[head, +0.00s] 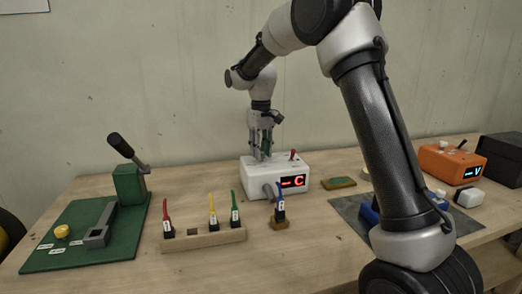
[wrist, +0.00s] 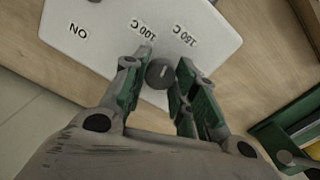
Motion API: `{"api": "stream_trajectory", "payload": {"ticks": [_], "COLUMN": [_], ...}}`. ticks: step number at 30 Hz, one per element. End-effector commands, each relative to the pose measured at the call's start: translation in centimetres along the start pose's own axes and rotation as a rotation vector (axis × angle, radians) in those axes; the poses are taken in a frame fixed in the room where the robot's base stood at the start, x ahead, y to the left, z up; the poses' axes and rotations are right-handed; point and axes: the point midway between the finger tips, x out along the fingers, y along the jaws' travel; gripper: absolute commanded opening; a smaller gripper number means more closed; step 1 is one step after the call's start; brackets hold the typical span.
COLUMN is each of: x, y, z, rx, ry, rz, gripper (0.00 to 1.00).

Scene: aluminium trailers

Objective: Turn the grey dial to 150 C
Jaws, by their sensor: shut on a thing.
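The white box (head: 262,175) stands on the table in the head view, with a red "– C" display (head: 293,182) on its front. In the wrist view its white top (wrist: 100,30) carries the labels ON, 100 C (wrist: 144,33) and 150 C (wrist: 184,36). The round grey dial (wrist: 160,73) sits below the two temperature labels and bears a short pale mark, whose exact pointing I cannot tell. My gripper (head: 262,154) points down over the box, its two green-padded fingers shut on the dial from both sides. The dial is hidden in the head view.
A red lever (head: 293,154) rises from the box top, right of my gripper. A wooden block with coloured plugs (head: 204,238) stands at front left, and a blue-handled plug (head: 279,205) in front of the box. An orange box (head: 450,163) stands at right.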

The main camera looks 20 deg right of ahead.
Motion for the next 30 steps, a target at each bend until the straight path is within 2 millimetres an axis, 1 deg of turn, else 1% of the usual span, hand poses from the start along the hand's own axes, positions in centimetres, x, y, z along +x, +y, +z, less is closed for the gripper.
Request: {"api": "stream_trajectory", "payload": {"ticks": [6, 12, 29, 30], "x": [-0.07, -0.08, -0.09, -0.09], "y": [0.03, 0.03, 0.03, 0.03], "z": [-0.04, -0.04, -0.05, -0.05], "rx": [0.125, 0.191, 0.219, 0.219], "ry": [0.002, 0.002, 0.002, 0.002], "rz": [0.001, 0.001, 0.001, 0.001], "gripper": [0.04, 0.04, 0.04, 0.33]}}
